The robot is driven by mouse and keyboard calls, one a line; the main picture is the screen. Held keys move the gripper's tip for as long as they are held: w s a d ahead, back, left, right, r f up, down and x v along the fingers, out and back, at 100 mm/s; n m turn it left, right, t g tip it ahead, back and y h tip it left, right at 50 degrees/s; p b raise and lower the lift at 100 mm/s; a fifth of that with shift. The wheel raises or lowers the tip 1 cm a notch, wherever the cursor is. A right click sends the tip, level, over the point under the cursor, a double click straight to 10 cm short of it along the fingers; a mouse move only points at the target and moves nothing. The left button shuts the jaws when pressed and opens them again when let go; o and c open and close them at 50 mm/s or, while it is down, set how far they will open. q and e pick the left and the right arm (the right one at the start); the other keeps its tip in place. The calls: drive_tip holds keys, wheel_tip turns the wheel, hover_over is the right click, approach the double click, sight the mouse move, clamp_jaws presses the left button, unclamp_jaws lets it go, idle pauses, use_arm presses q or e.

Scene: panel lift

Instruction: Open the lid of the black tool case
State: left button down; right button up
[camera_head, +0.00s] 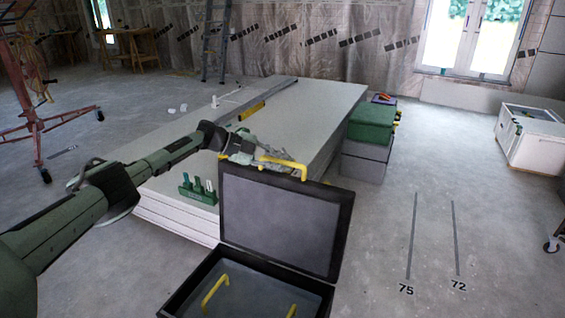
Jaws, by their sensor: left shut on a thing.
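The black tool case (178,300) is on the floor at the bottom centre, partly cut off by the picture's edge. Its lid (282,220) stands up about vertical at the back of the case, with the grey inner face towards me. A yellow handle (300,168) shows at the lid's top edge. My left gripper (268,158) is at the top of the lid, behind its edge, and is shut on the yellow handle. The lid hides part of the fingers. My right gripper is not in view.

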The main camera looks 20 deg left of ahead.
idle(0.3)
use_arm(q)
drive_tip(key=c, duration=1.5)
unclamp_jaws()
drive_tip(key=shift+c, duration=0.2)
drive_tip(key=shift+s+a+r, duration=0.2)
drive_tip(key=shift+s+a, duration=0.05)
drive_tip(key=shift+a, duration=0.15)
drive_tip(key=v, duration=1.1)
drive_tip(key=shift+s, duration=0.1)
